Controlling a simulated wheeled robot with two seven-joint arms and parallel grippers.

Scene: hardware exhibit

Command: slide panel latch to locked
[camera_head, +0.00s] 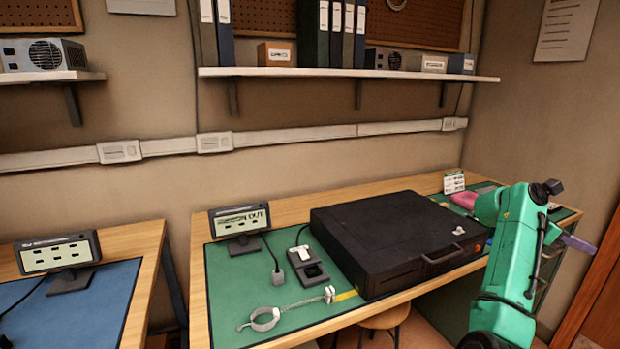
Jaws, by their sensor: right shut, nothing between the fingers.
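A black case (390,235) lies flat on the green mat of the right workbench. A small pale metal piece, which looks like the latch (459,231), sits on its top near the front right corner. I cannot tell from here which position it is in. My right gripper (464,200) shows partly as a pink tip beside my teal arm, behind the case's right end in the picture. It is shut and empty, apart from the latch in the picture. My left gripper is out of view.
A display (239,222), a small dark block (307,264) and a wrist strap (262,319) lie left of the case. A small sign (454,182) stands behind it. A shelf (350,73) with binders hangs above.

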